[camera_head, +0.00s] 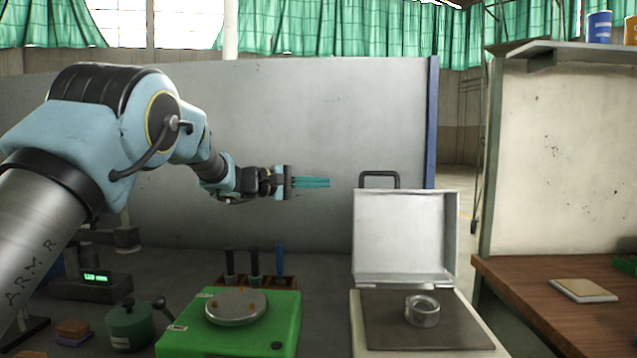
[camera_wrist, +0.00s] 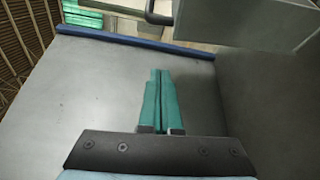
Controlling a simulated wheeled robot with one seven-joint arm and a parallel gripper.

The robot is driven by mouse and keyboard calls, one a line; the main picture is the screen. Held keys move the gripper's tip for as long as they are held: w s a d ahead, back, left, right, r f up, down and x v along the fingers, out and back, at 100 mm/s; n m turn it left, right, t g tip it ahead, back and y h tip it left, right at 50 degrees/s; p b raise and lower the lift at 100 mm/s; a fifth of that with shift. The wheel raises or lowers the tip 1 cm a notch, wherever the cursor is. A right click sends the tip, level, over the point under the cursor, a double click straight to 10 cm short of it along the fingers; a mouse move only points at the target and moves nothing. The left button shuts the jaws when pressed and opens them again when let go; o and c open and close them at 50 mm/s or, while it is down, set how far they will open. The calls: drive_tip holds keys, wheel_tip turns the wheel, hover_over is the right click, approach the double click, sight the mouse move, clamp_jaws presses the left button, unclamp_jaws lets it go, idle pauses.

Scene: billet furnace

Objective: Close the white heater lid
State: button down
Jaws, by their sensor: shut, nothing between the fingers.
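The white heater (camera_head: 487,333) stands at the right end of the bench in the head view. Its lid (camera_head: 404,235) is up, about upright, with a dark handle (camera_head: 379,174) on its top edge. A metal ring-shaped piece (camera_head: 422,311) sits on the heater's dark plate. My gripper (camera_head: 328,182) is shut and empty, in the air left of the lid and about level with the handle, apart from it. In the wrist view my gripper's teal fingers (camera_wrist: 159,72) lie together. Part of the lid (camera_wrist: 240,18) and its handle (camera_wrist: 150,14) show at the top there.
A green device with a round metal plate (camera_head: 236,306) stands left of the heater. Behind it is a rack with several upright tools (camera_head: 254,265). A green pot (camera_head: 130,325) and a digital display box (camera_head: 94,284) stand further left. A grey panel (camera_head: 300,120) backs the bench.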

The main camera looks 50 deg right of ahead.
sight(361, 180)
drive_tip(key=r+p+x, duration=0.1)
drive_tip(key=p+x, duration=0.1)
drive_tip(key=x, duration=0.6)
drive_tip(key=shift+s+a+f, duration=0.15)
drive_tip(key=shift+s+a, duration=1.3)
drive_tip(key=shift+s+a+r+m+h+b, duration=0.2)
drive_tip(key=shift+s+a+m+b, duration=0.15)
drive_tip(key=shift+a, duration=0.2)
drive_tip(key=shift+s+a+r+m+h+b, duration=0.25)
drive_tip(key=shift+s+a+b, duration=0.15)
drive_tip(key=shift+a, duration=0.2)
drive_tip(key=s+a+f+m+g+h+b, duration=0.1)
drive_tip(key=s+a+f+m+b, duration=0.3)
drive_tip(key=a+b, duration=0.6)
drive_tip(key=s+a+f+m+g+h+b, duration=0.1)
drive_tip(key=s+a+f+m+g+b, duration=0.3)
drive_tip(key=s+a+m+b, duration=0.4)
drive_tip(key=shift+s+a+f+g+b, duration=0.3)
drive_tip(key=shift+s+a+f+b, duration=0.2)
drive_tip(key=shift+s+a+b, duration=0.9)
